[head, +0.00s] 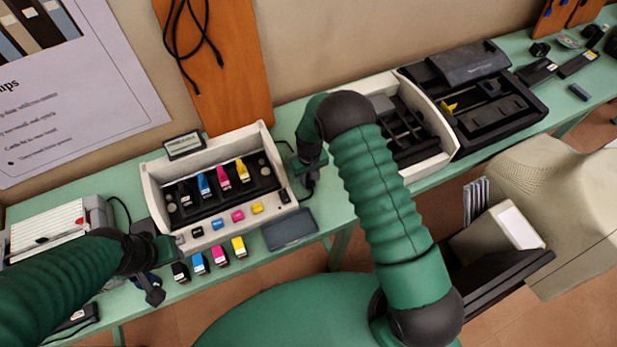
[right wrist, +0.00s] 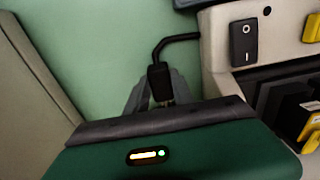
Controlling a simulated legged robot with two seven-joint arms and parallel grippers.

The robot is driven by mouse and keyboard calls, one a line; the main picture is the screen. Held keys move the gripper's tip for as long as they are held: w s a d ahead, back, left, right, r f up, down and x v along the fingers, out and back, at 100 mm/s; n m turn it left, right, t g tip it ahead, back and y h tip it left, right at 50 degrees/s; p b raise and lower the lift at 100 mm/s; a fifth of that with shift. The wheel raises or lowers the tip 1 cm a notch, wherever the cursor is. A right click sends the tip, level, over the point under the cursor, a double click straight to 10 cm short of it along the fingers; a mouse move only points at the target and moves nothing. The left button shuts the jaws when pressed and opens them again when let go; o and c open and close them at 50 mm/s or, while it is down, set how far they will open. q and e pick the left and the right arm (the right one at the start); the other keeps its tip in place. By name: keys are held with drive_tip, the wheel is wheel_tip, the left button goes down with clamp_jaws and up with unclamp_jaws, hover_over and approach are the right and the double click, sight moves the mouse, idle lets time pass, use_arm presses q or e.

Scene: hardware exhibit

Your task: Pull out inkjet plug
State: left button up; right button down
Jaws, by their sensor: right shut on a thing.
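The inkjet printer (head: 215,185) is a white open case on the green table, with black, blue, pink and yellow cartridges inside. Its side with a black power switch (right wrist: 243,42) shows at the right of the right wrist view. My right gripper (head: 308,168) is beside the printer's right side. In the right wrist view its grey fingers (right wrist: 160,97) are shut on the black plug (right wrist: 159,77). A black cable (right wrist: 178,39) bends from the plug towards the printer. The plug's far end is partly hidden by my gripper. My left gripper (head: 152,284) is at the table's front edge, left of the loose cartridges; its opening is unclear.
Loose cartridges (head: 200,263) lie in front of the printer, next to a dark flat pad (head: 290,230). A white device (head: 55,228) stands at the left. Another opened printer (head: 410,130) and a black one (head: 490,95) stand to the right. The wall is close behind.

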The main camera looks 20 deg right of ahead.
drive_tip(key=shift+s+d, duration=0.15)
drive_tip(key=shift+s, duration=0.1)
drive_tip(key=c, duration=1.5)
unclamp_jaws()
drive_tip(key=shift+w+f, duration=0.1)
drive_tip(key=shift+f, duration=0.05)
drive_tip(key=shift+c, duration=0.2)
drive_tip(key=o, duration=0.5)
drive_tip(key=shift+c, duration=0.2)
use_arm(q)
drive_tip(key=shift+w+a, duration=0.1)
drive_tip(key=shift+w, duration=0.05)
use_arm(e)
drive_tip(key=shift+r, duration=0.2)
use_arm(q)
drive_tip(key=shift+b+x, duration=1.2)
use_arm(e)
wheel_tip(320, 180, up, 17)
drive_tip(key=shift+f, duration=0.15)
